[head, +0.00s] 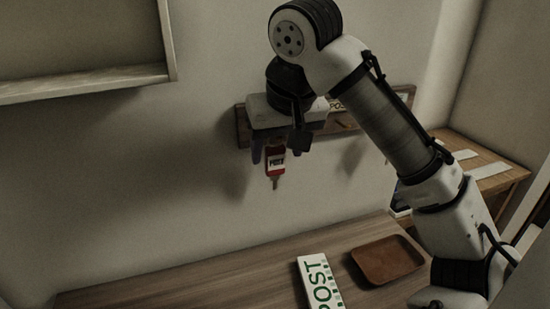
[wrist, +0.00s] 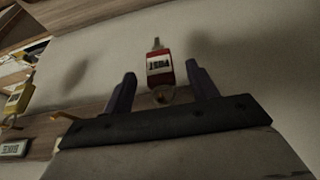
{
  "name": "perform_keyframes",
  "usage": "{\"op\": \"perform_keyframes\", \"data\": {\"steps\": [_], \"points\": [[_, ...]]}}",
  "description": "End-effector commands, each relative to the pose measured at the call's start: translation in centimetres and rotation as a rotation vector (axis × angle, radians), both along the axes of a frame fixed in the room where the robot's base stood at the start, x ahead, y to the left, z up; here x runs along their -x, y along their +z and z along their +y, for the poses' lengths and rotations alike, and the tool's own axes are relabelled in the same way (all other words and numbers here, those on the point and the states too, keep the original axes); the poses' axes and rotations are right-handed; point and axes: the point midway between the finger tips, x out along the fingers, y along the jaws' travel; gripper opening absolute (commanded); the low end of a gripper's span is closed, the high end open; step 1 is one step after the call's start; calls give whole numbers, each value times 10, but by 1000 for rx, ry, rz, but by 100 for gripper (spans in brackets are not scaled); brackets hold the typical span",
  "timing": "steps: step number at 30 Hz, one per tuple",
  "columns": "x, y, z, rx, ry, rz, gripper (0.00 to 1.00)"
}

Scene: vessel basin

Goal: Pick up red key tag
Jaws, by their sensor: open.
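The red key tag (head: 275,161) has a white label and a key hanging below it. It hangs at the wall rack, under my gripper (head: 267,152). In the wrist view the red tag (wrist: 159,72) shows between the two fingers of my gripper (wrist: 164,80). The fingers are open, with a gap on each side of the tag, and I see no contact. The hook that holds the tag is hidden behind my gripper.
A wooden wall rack (head: 402,96) runs behind my gripper. A yellow tag (wrist: 17,100) hangs further along it. Below are a brown tray (head: 387,260) and a white "POST" sign (head: 320,283) on the wooden table (head: 215,280). A shelf (head: 85,82) is at upper left.

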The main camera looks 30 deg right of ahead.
Motion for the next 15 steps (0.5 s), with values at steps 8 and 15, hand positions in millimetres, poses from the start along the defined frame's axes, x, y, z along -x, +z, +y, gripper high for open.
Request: {"op": "perform_keyframes", "data": {"steps": [8,15], "points": [[-10,-25,-3,0,0,0,58],[-10,-26,-3,0,0,0,54]]}}
